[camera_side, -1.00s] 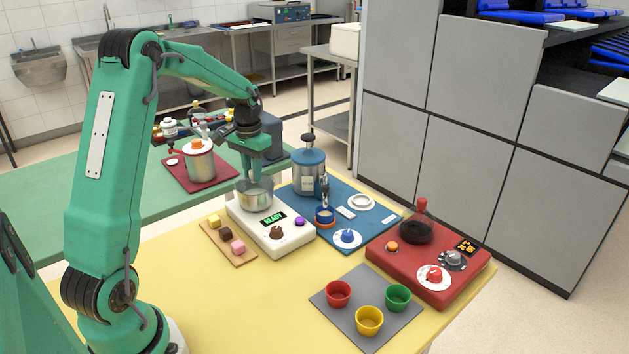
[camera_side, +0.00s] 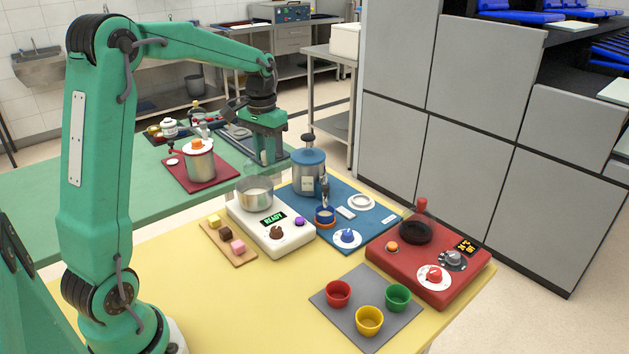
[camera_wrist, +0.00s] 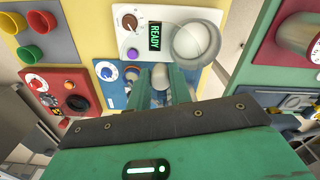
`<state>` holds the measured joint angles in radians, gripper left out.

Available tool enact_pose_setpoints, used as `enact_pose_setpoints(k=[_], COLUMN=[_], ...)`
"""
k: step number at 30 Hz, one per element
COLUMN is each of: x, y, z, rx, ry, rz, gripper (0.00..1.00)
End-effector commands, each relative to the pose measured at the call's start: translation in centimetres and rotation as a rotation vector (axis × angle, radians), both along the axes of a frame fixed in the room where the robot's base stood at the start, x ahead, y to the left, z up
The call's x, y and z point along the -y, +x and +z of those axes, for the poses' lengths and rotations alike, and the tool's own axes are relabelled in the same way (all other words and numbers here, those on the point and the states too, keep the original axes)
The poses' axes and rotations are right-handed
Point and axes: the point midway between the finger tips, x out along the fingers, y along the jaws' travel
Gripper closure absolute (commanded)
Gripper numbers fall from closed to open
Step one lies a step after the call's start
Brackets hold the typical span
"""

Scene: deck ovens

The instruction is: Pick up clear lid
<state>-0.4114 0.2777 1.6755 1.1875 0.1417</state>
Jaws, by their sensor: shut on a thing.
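My gripper (camera_side: 266,150) is in the air behind the steel pot, between the blue canister and the far table. It is shut on a see-through thing, the clear lid (camera_side: 272,159), whose faint round edge shows around and below the fingers. The steel pot (camera_side: 255,194) stands on the white cooker marked READY, its top uncovered and something pale inside. In the wrist view, my fingers (camera_wrist: 162,85) point at the table and a faint clear disc (camera_wrist: 197,40) shows over the pot area; I cannot tell lid from pot rim there.
The blue canister (camera_side: 308,172) stands close to the right of my gripper. A steel pot with an orange knob (camera_side: 200,161) stands on a red mat at the left. The red cooker (camera_side: 430,262) and the grey mat with cups (camera_side: 340,312) are in front. Yellow tabletop (camera_side: 200,300) is clear at front left.

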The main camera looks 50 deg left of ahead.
Motion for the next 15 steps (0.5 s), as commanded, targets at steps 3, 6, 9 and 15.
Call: enact_pose_setpoints(k=[3, 6, 9, 15], x=[1.9, 3.1, 3.9, 4.7], y=[0.0, 0.0, 0.0, 0.0], z=[1.1, 1.9, 2.3, 2.8], rx=[0.001, 0.001, 0.0, 0.0], ry=[0.0, 0.0, 0.0, 0.0], rz=[-0.004, -0.002, -0.002, -0.001], gripper=[1.0, 1.0, 1.0, 1.0])
